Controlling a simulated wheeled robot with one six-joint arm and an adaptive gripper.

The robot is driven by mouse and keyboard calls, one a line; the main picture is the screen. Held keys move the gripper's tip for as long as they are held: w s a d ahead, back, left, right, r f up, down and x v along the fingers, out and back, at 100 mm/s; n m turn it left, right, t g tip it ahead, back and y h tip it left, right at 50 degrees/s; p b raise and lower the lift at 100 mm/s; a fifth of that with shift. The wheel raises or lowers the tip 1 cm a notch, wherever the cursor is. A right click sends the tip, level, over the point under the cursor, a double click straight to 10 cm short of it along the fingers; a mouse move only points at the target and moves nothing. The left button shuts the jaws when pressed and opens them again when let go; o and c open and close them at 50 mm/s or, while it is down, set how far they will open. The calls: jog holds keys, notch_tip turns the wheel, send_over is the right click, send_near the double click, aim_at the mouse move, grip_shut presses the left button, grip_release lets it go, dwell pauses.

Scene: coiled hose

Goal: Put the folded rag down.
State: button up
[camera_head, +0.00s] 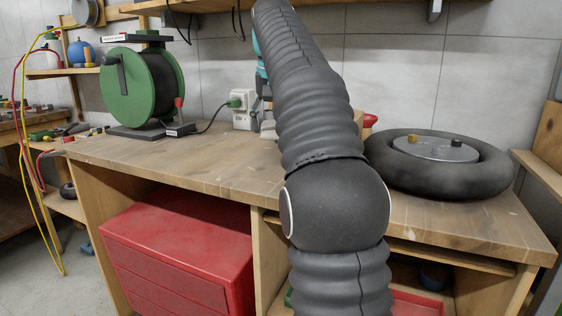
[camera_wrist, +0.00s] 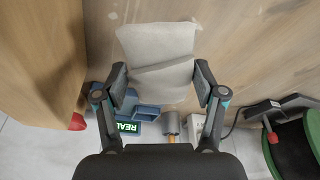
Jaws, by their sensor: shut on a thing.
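In the wrist view, the folded rag (camera_wrist: 158,50) is a pale grey-white cloth with a fold line across it. My gripper (camera_wrist: 162,82) is shut on the rag, one finger at each side edge. The rag is seen against the wooden worktop (camera_wrist: 240,60). I cannot tell whether its underside touches the wood. In the head view my own arm fills the middle and hides the rag and the gripper's fingertips.
On the worktop (camera_head: 180,165) stand a green cable reel (camera_head: 130,88) at left, a white socket box (camera_head: 242,108) by the wall and a black tyre (camera_head: 438,178) at right. A green-lit display (camera_wrist: 127,127) and a grey cylinder (camera_wrist: 171,122) lie beyond the rag. The front-left worktop is clear.

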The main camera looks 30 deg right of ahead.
notch_tip(320, 180, down, 4)
jog(key=shift+s+d, duration=0.15)
jog(key=shift+f+b, duration=0.7)
jog(key=shift+f, duration=1.7)
jog(key=shift+f, duration=0.15)
jog(key=o, duration=1)
jog(key=p+v, duration=0.1)
jog(key=v, duration=1.1)
